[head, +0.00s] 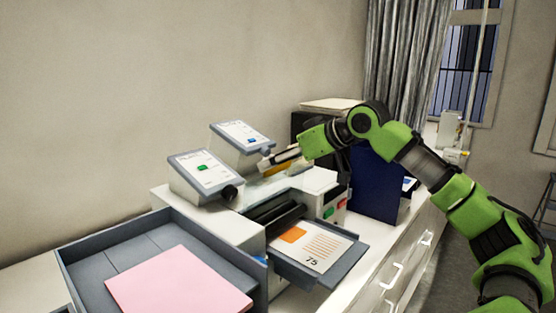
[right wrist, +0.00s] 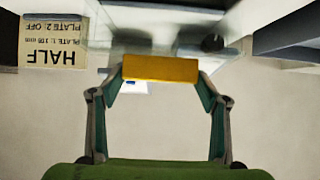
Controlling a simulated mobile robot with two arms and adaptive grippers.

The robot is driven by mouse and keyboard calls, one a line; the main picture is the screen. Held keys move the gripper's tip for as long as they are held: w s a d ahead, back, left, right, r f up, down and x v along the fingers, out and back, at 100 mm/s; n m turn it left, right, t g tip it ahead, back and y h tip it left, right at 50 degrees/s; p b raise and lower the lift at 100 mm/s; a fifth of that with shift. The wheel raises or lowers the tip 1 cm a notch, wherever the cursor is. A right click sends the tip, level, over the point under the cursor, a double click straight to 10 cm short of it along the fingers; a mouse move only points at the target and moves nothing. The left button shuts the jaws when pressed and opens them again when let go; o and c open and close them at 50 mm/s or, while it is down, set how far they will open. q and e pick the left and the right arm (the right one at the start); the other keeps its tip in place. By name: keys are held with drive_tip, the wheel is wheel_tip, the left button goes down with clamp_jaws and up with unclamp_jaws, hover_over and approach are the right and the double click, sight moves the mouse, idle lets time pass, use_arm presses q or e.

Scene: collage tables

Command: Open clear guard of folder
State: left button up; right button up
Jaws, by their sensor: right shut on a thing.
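The folder (head: 240,225) is a white and grey machine on the counter, with two tilted control panels. Its clear guard (head: 262,190) looks like a pale see-through sheet over the middle of the machine; its exact edges and angle are hard to tell. A yellow handle bar (right wrist: 160,68) lies across the fingertips in the right wrist view. My right gripper (head: 278,162) is over the folder, beside the panels, and is shut on this yellow bar. In the head view the bar shows only as a small yellow patch by the fingers. My left gripper is in neither view.
A grey tray (head: 80,255) with pink paper (head: 180,282) is at the front left. A printed sheet (head: 312,247) lies on the output tray. A dark blue upright box (head: 378,190) stands close right of my gripper. A HALF label (right wrist: 55,43) shows in the wrist view.

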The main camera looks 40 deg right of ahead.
drive_tip(key=o, duration=1.6)
drive_tip(key=shift+s+f, duration=0.1)
drive_tip(key=shift+s, duration=0.1)
drive_tip(key=shift+s+a+r, duration=0.1)
drive_tip(key=shift+s+r, duration=0.2)
drive_tip(key=v, duration=1.1)
drive_tip(key=shift+s+d, duration=0.15)
drive_tip(key=shift+d, duration=0.1)
